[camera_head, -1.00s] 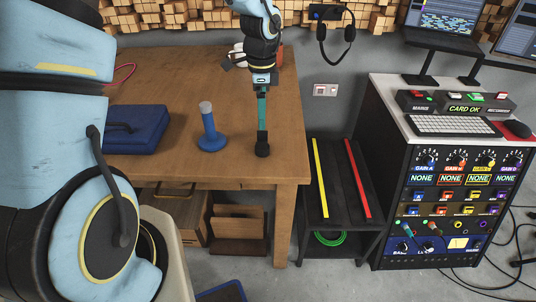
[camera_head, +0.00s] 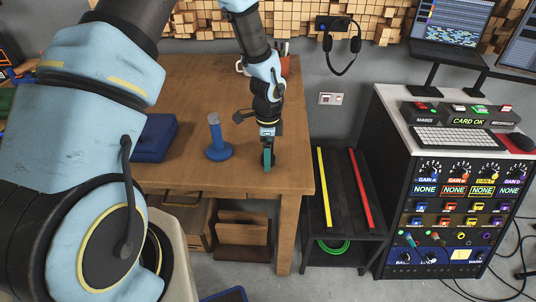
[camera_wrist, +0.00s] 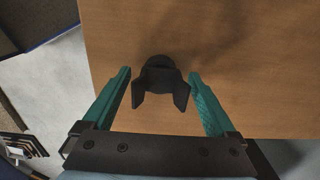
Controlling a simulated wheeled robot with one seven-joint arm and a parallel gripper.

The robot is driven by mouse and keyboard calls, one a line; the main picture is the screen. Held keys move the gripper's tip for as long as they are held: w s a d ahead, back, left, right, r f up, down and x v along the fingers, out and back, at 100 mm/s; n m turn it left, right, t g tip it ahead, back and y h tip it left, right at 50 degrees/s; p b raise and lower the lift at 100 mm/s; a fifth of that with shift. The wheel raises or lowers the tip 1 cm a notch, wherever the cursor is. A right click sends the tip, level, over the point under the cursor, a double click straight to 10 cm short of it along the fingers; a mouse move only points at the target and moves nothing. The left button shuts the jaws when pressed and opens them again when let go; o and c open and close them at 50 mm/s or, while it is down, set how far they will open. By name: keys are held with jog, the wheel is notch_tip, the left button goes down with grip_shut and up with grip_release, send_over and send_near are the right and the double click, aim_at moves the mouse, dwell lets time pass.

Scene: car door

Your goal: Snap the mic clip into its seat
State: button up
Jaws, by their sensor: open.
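A black clip (camera_wrist: 160,85) with two flared prongs stands on the wooden table close to its edge; I take it for the mic clip. My gripper (camera_wrist: 162,88) has its two teal fingers apart, one on each side of the clip, with a gap on both sides. In the head view my gripper (camera_head: 267,159) points down at the table's right front corner, and its finger mostly hides the clip. A blue round-based stand (camera_head: 217,148) with a grey top post is upright to the left of my gripper. Whether it is the seat, I cannot tell.
The wooden table (camera_head: 190,95) also bears a blue case (camera_head: 154,138) at left and a cup with pens behind my arm. A low black rack (camera_head: 342,190) with yellow and red strips stands right of the table, before a control cabinet (camera_head: 440,215). Bare tabletop surrounds the stand.

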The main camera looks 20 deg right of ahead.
jog(key=c, duration=1.3)
